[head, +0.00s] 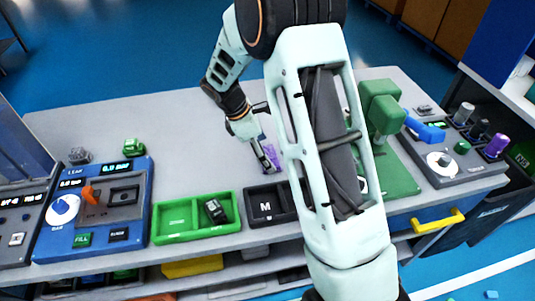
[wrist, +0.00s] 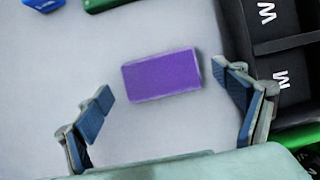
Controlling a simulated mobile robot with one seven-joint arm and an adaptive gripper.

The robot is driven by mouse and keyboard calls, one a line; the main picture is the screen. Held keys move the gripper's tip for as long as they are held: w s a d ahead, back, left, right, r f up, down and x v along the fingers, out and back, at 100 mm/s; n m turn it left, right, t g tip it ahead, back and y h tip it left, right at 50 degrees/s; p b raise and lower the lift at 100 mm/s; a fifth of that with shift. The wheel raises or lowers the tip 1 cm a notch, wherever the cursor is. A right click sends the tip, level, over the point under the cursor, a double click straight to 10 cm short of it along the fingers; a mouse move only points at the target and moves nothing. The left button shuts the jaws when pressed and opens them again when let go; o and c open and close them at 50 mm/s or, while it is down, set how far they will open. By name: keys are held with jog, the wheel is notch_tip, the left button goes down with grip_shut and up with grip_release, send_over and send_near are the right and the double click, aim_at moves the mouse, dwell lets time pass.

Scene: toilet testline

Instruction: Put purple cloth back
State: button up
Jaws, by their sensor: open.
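The purple cloth (wrist: 161,75) is a flat purple block lying on the grey table (wrist: 130,133). In the head view the cloth (head: 273,155) shows only partly, beside my gripper and arm. My gripper (wrist: 166,105) is open, with a blue-padded finger on each side of the picture in the wrist view. The cloth lies between and slightly beyond the fingertips, and neither finger appears to touch it. In the head view my gripper (head: 265,160) points down at the table next to the cloth.
A black tray marked M (head: 265,206) and a green tray (head: 196,218) holding a small dark object line the front edge. A blue leak tester (head: 135,212) stands left. A green press (head: 380,105) and a grey station (head: 445,162) stand right. The table's left-middle is clear.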

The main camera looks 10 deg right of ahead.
jog(key=v, duration=1)
jog(key=shift+r+p, duration=0.25)
jog(key=shift+p, duration=0.05)
jog(key=shift+a, duration=0.1)
